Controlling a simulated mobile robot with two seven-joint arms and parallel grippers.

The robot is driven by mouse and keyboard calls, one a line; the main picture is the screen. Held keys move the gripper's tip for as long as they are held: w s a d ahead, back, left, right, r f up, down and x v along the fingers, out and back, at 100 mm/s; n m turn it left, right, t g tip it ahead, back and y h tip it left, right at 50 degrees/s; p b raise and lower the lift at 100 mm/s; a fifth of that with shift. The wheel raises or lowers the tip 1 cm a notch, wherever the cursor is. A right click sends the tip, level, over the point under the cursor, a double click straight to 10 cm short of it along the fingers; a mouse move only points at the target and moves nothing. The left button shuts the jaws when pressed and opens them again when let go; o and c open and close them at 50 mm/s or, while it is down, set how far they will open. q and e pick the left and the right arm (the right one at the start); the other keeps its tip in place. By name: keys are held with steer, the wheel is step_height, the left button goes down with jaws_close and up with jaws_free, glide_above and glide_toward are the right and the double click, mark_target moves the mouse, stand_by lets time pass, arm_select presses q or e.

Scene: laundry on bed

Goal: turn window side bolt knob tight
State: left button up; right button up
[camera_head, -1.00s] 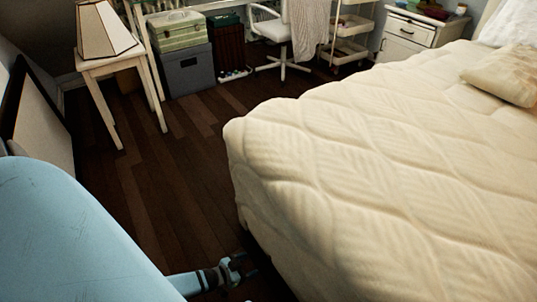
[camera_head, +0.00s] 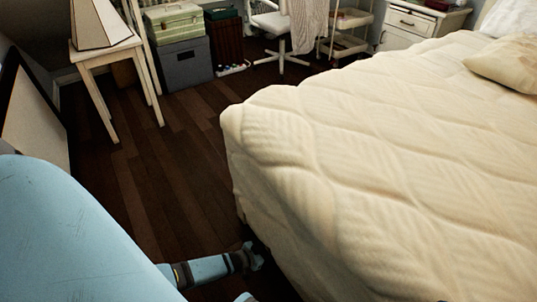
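No window and no bolt knob show in the head view. A large pale blue link of my own fills the lower left. My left gripper (camera_head: 258,258) is low in the picture, beside the near left edge of the bed (camera_head: 340,170) and above the dark floor. It is small and dark there, so I cannot tell whether its fingers are open or shut, or whether it touches the bed. No clear view of my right gripper shows; only a small blue piece is cut off at the bottom edge.
A white side table with a lamp (camera_head: 100,25) stands at the upper left, near grey and green boxes (camera_head: 182,62). A white chair (camera_head: 275,30), cart (camera_head: 348,35) and cabinet (camera_head: 405,28) line the back. The wooden floor (camera_head: 170,170) left of the bed is clear.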

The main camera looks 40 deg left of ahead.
arm_select(q)
steer(key=c, duration=0.6)
steer(key=shift+o, duration=0.2)
steer(key=shift+m+y, duration=0.4)
steer(key=shift+m, duration=0.1)
steer(key=o, duration=0.9)
steer(key=p+v, duration=0.6)
steer(key=v, duration=0.8)
arm_select(e)
step_height(320, 180, up, 8)
steer(key=m+t, duration=0.1)
steer(key=t, duration=0.2)
steer(key=shift+s+d, duration=0.2)
steer(key=shift+s, duration=0.05)
arm_select(q)
steer(key=shift+f, duration=0.1)
arm_select(e)
steer(key=shift+f, duration=0.15)
